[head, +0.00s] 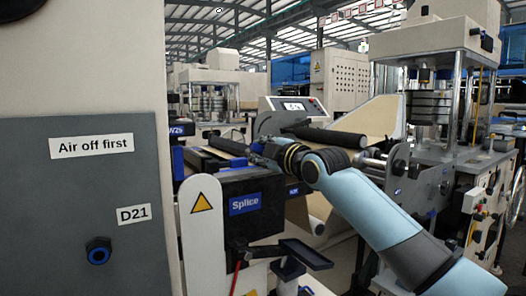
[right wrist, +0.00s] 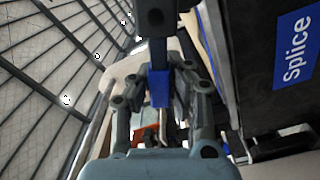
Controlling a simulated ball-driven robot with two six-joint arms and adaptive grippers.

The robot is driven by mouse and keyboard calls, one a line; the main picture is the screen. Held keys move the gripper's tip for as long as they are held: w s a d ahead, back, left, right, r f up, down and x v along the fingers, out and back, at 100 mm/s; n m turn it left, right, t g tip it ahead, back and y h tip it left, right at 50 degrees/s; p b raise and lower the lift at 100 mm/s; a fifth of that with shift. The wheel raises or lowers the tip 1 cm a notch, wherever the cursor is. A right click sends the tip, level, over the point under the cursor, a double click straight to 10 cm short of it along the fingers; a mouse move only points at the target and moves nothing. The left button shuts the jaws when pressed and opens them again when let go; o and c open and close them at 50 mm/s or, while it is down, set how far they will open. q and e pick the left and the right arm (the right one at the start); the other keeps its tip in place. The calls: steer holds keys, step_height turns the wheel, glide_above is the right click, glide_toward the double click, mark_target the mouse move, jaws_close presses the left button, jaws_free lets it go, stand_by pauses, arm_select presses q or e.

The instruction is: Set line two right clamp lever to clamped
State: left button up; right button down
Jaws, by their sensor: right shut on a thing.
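My right gripper (head: 258,150) reaches in from the right in the head view, at the top of the black splice unit (head: 262,190). The wrist hides much of the fingers there. In the right wrist view my right gripper (right wrist: 160,72) is shut on a clamp lever (right wrist: 159,88), a dark bar with a blue part between the fingers. Its pivot and exact angle are hard to make out, and I see no label naming its line. Another blue and black clamp part (head: 176,130) stands to the left in the head view. My left gripper is out of view.
A grey panel (head: 70,200) labelled "Air off first" and "D21" fills the left. A white post (head: 203,235) with a warning triangle stands before the splice unit. A dark roller (head: 325,136), a display box (head: 293,106) and a press (head: 430,60) stand behind.

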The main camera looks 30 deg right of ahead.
steer(key=shift+a+f+n+b, duration=0.15)
steer(key=shift+f+n+b, duration=0.5)
steer(key=shift+n, duration=0.5)
steer(key=shift+a+f+n+b, duration=0.1)
steer(key=shift+f+n+b, duration=0.5)
steer(key=shift+n, duration=0.55)
steer(key=shift+f, duration=0.2)
steer(key=c, duration=1.2)
jaws_free()
steer(key=shift+r, duration=0.1)
steer(key=shift+s, duration=0.15)
steer(key=s, duration=1.1)
steer(key=shift+s+d, duration=0.2)
steer(key=shift+s, duration=0.2)
